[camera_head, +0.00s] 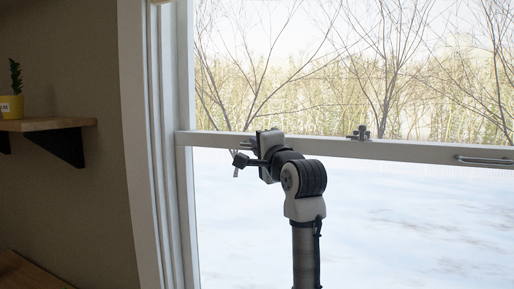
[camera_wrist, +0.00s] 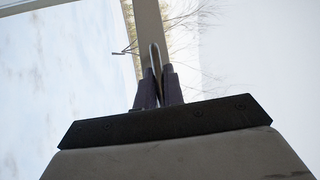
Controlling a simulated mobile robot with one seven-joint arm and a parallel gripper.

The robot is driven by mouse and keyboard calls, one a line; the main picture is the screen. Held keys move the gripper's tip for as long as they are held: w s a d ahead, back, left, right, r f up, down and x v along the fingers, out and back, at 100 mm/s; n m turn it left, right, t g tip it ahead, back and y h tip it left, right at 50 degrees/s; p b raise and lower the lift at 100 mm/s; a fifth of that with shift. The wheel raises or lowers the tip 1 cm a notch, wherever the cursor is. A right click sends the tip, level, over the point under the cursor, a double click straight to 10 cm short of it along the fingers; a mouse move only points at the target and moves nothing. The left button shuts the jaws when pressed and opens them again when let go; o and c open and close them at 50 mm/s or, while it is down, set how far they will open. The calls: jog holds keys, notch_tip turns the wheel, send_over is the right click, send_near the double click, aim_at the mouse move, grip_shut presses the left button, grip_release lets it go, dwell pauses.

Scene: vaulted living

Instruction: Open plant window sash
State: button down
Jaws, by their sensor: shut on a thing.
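The window sash has a white horizontal rail (camera_head: 340,147) across the middle of the window. A metal handle (camera_head: 485,160) is on the rail at the right, and a dark latch (camera_head: 360,133) sits on its top near the middle. My gripper (camera_head: 266,146) is at the left part of the rail, its fingertips hidden by my wrist. In the wrist view, the fingers of my gripper (camera_wrist: 157,75) are shut on a metal loop-shaped handle (camera_wrist: 155,56) in front of the rail (camera_wrist: 150,22). The lower pane is below the rail, with snow behind it.
The white window frame (camera_head: 140,150) stands left of the sash. A wooden shelf (camera_head: 45,124) with a small plant in a yellow pot (camera_head: 12,106) is on the left wall. A wooden surface (camera_head: 25,272) shows at the lower left.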

notch_tip(320, 180, up, 20)
jog(key=shift+r, duration=0.2)
dwell(0.4)
jog(key=c, duration=1.8)
grip_release()
jog(key=b+v, duration=0.6)
jog(key=v, duration=0.8)
jog(key=shift+f, duration=0.1)
jog(key=shift+w+a, duration=0.1)
